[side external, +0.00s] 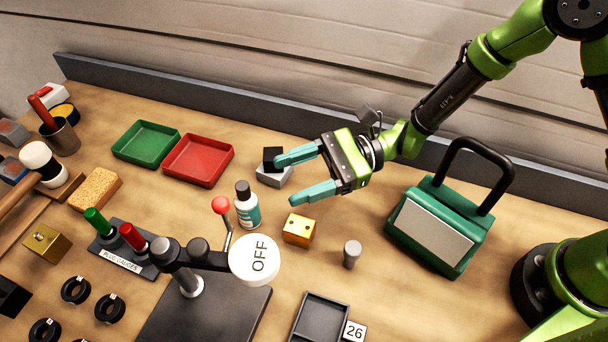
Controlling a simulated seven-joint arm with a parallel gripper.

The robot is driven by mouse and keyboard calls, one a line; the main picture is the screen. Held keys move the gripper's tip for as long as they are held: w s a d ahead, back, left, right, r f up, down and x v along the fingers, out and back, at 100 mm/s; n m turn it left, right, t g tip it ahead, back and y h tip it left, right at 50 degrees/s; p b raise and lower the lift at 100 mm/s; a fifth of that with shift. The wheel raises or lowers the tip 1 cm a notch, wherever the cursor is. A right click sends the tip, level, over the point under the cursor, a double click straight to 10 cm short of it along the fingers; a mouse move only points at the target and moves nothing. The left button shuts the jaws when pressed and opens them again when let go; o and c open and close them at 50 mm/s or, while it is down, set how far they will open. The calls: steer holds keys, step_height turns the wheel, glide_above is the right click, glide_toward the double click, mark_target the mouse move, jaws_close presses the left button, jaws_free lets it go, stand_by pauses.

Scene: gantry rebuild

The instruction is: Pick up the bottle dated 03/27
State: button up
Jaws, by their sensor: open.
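One bottle (248,213) stands upright on the table near the middle of the side external view. It is white with a dark cap and a teal band on its label; any date on it is too small to read. My gripper (281,180) is open and empty, with teal fingers pointing left. It is to the right of the bottle and appears higher than it, apart from it. I cannot tell the exact height.
A red-knobbed lever (221,206) stands close left of the bottle. A brass block (298,230) is right of it, and a grey block with a black top (273,175) is behind. A white OFF disc (254,260) is in front. Green (146,144) and red (199,160) trays lie behind left.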

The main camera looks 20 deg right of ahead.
mark_target(250, 195)
steer(key=f+m+t, duration=0.1)
steer(key=w+a+f+m+t, duration=0.1)
steer(key=f, duration=0.1)
steer(key=w+f+m, duration=0.1)
steer(key=shift+a+f+m+t, duration=0.2)
steer(key=shift+f+m+t, duration=0.2)
steer(key=shift+w+a+f, duration=0.1)
steer(key=shift+w+a, duration=0.05)
steer(key=shift+a, duration=0.1)
steer(key=x, duration=0.7)
steer(key=shift+c, duration=0.2)
steer(key=shift+d, duration=0.1)
steer(key=c, duration=1)
steer(key=shift+c, duration=0.2)
